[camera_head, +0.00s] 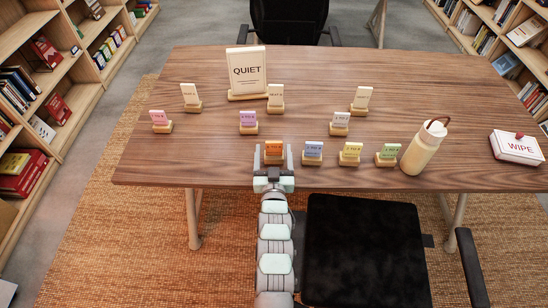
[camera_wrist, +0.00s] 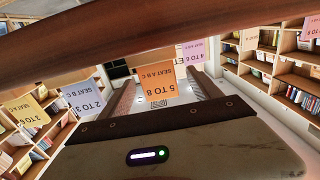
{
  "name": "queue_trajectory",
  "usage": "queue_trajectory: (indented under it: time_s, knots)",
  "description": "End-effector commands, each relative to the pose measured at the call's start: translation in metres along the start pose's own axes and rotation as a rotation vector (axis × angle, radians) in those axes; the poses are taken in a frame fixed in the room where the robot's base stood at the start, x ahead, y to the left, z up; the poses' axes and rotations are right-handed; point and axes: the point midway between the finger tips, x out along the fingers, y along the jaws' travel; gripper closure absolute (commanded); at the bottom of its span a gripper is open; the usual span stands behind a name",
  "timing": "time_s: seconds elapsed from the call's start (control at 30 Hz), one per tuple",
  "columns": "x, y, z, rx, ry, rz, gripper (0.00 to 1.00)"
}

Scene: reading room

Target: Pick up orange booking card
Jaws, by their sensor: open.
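The orange booking card (camera_head: 273,147) stands upright in a small holder near the front edge of the wooden table (camera_head: 320,90). In the wrist view the orange card (camera_wrist: 158,90) shows upside down, reading "5 TO 6", between the two fingers. My gripper (camera_head: 274,157) is open, with one finger on each side of the card. I cannot tell whether the fingers touch it. In the wrist view a dark brown band, seemingly the table edge, crosses above my gripper (camera_wrist: 160,88).
A blue card (camera_head: 313,149), yellow card (camera_head: 350,149) and green card (camera_head: 389,151) stand to the right. A bottle (camera_head: 424,147), QUIET sign (camera_head: 247,71) and wipes pack (camera_head: 516,147) are on the table. A black chair (camera_head: 365,245) is in front.

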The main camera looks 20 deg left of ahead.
Motion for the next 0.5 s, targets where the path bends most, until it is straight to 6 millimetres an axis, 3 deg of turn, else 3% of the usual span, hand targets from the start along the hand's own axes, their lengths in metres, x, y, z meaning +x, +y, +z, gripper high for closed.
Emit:
queue_trajectory:
  time_s: [0.33, 0.5]
  knots:
    - [0.041, 0.002, 0.006, 0.0, 0.003, 0.0, 0.27]
    - [0.049, 0.002, 0.006, 0.0, 0.002, 0.0, 0.27]
